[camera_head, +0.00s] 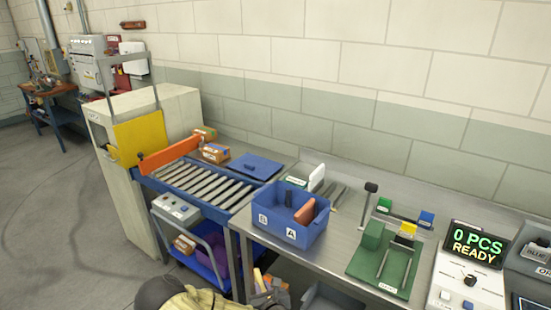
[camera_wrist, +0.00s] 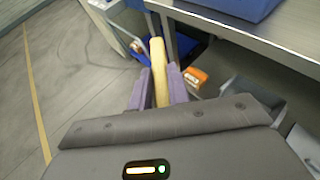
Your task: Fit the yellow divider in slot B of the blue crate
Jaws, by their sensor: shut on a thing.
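The blue crate (camera_head: 275,225) stands on the steel bench, with white labels B and A on its front. An orange divider (camera_head: 305,212) stands in it on the A side. A dark upright piece shows toward the back of the crate. My gripper (camera_wrist: 155,88) is shut on the yellow divider (camera_wrist: 158,60), which stands up between its two fingers. In the head view, my gripper (camera_head: 265,287) is at the bottom edge, in front of and below the bench top, apart from the crate. Only a bit of the yellow divider (camera_head: 258,276) shows there. The crate's bottom (camera_wrist: 240,8) shows at the wrist view's top right.
The bench edge (camera_wrist: 265,45) lies between my gripper and the crate. A roller conveyor (camera_head: 195,180) is left of the crate. A green fixture (camera_head: 385,265) and a counter reading "0 PCS READY" (camera_head: 477,243) are to its right. A cart with a blue tray (camera_head: 205,255) stands below the conveyor.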

